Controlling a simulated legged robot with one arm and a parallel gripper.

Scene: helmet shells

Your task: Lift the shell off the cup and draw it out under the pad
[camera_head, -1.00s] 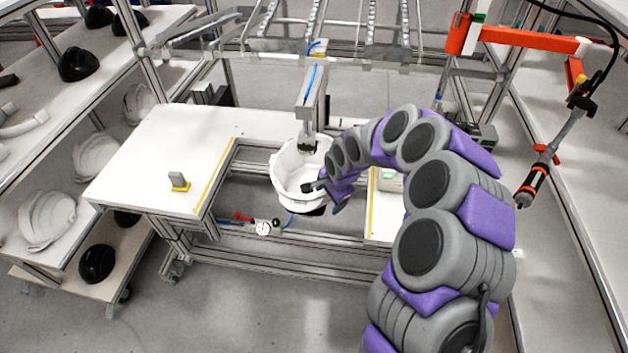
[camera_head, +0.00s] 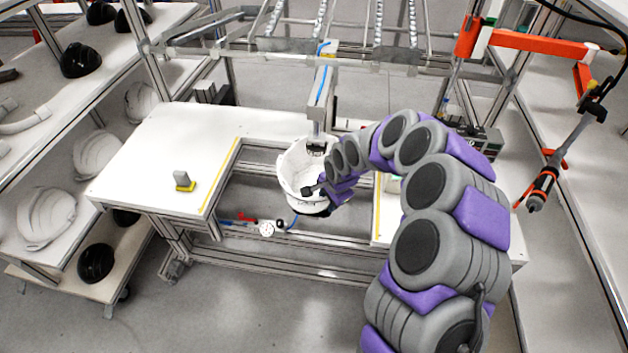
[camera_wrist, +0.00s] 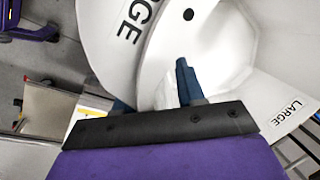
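The white helmet shell (camera_head: 291,181) sits with its open side up in the gap between the table halves, over a dark support whose form is mostly hidden. The black pad (camera_head: 316,148) hangs from a vertical post above the shell's far side. My gripper (camera_head: 319,198) is at the shell's near right rim, one dark finger inside and the other outside. In the wrist view, my gripper's (camera_wrist: 153,93) blue fingers stand apart with the shell's wall (camera_wrist: 112,45), printed LARGE, between them. The space between them looks wider than the wall; contact cannot be told.
A gauge (camera_head: 267,229) lies below the gap. A shelf with more shells (camera_head: 46,218) stands at left. An orange arm (camera_head: 535,48) with a hanging tool (camera_head: 545,183) is at right.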

